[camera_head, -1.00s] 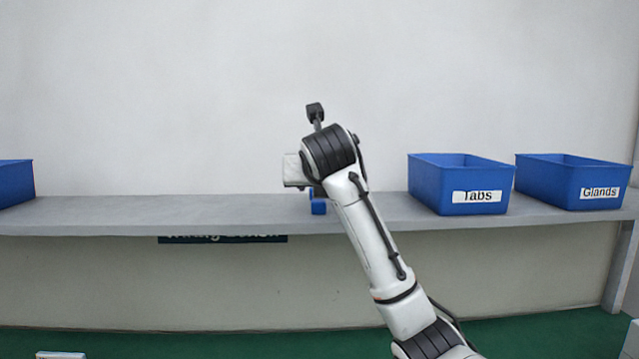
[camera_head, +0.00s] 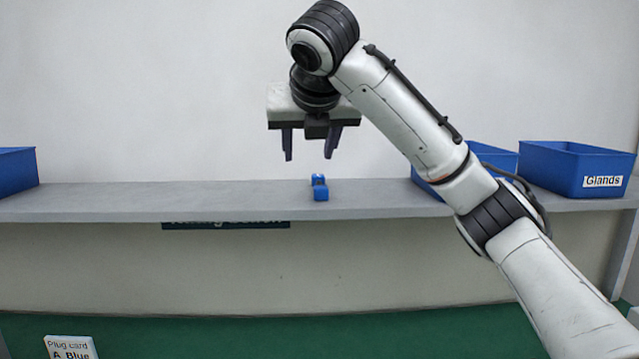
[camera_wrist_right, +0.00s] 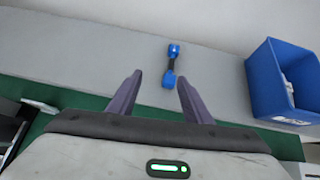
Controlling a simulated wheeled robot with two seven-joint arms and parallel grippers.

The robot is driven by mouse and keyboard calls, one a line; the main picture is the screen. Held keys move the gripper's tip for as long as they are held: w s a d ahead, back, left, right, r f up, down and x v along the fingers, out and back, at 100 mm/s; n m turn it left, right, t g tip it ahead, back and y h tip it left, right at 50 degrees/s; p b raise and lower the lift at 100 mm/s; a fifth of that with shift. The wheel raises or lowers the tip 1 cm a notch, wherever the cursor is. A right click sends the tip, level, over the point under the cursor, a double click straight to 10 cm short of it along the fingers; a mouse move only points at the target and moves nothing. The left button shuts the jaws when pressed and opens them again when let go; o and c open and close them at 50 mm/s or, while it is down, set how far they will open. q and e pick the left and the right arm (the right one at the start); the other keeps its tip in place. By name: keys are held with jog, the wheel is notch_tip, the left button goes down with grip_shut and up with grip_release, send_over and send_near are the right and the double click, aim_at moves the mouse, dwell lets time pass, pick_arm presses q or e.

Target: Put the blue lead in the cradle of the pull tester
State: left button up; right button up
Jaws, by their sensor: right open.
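A small blue piece with a dark middle, likely the blue lead (camera_head: 320,188), lies on the grey shelf near its front edge in the head view. In the right wrist view the lead (camera_wrist_right: 169,80) shows two blue ends joined by a dark middle, ahead of and between the fingers. My right gripper (camera_head: 310,152) is open and empty, pointing down above the shelf and the lead, apart from it. Its two fingers also show spread in the right wrist view (camera_wrist_right: 160,92). My left gripper is not in view. No pull tester or cradle can be made out.
The grey shelf (camera_head: 120,203) is clear around the lead. A blue bin labelled Glands (camera_head: 575,170) stands at the right; another blue bin (camera_head: 490,157) is partly behind my right arm. A blue bin (camera_head: 15,171) is at the left edge. A plug card (camera_head: 70,347) shows bottom left.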

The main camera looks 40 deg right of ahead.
aim_at(321, 186)
jog(key=shift+m+g+y, duration=0.3)
jog(key=shift+m+g, duration=0.2)
jog(key=shift+g, duration=0.3)
jog(key=d+f, duration=0.1)
jog(key=f, duration=0.1)
jog(key=d+f, duration=0.1)
jog(key=d, duration=0.1)
jog(key=shift+w+d+f, duration=0.1)
jog(key=shift+d+f, duration=0.05)
jog(key=shift+f, duration=0.2)
jog(key=shift+x, duration=3.1)
jog(key=shift+c, duration=0.2)
grip_shut()
